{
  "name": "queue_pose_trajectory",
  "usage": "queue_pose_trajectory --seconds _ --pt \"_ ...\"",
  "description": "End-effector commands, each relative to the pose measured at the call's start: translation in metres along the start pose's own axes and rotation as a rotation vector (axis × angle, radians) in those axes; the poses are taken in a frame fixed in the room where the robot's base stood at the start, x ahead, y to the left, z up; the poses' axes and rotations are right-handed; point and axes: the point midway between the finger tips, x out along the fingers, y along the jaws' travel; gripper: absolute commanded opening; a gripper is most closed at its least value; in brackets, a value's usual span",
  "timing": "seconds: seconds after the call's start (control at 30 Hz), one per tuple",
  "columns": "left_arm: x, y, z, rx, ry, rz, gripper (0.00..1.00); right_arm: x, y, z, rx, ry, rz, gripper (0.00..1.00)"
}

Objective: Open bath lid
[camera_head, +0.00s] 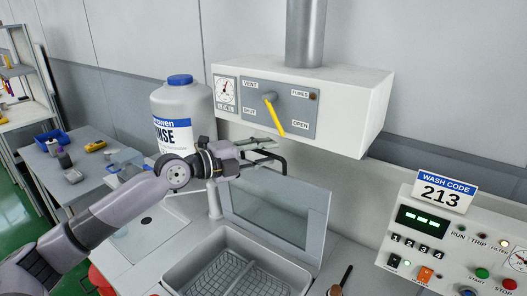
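The bath lid (275,212) is a grey framed panel with a window. It stands raised and tilted back behind the open wash bath (181,276), which has a wire basket (235,275) inside. My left arm comes in from the lower left. My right gripper is not in view.
A vent box (350,100) with a yellow lever (275,117) hangs above the lid. A rinse jug (185,105) stands behind my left arm. A control panel (440,245) with a wash code sign (441,194) is at the right. A side bench (85,180) holds small items.

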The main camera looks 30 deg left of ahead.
Motion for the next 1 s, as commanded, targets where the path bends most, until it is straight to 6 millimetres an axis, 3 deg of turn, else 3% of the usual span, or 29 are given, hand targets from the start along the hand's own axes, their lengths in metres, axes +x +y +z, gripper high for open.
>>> queue_pose_trajectory --seconds 0.07,0.5,1.0 --pt "-0.0001 0.0003 0.0001 0.000 0.000 0.000 0.30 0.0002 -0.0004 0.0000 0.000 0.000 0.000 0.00" --pt "-0.0003 0.0003 0.0001 -0.001 0.000 0.000 0.00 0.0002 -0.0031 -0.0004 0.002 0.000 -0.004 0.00" --pt "-0.0003 0.0007 0.0001 0.000 0.000 0.002 0.00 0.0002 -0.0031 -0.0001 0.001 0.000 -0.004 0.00"
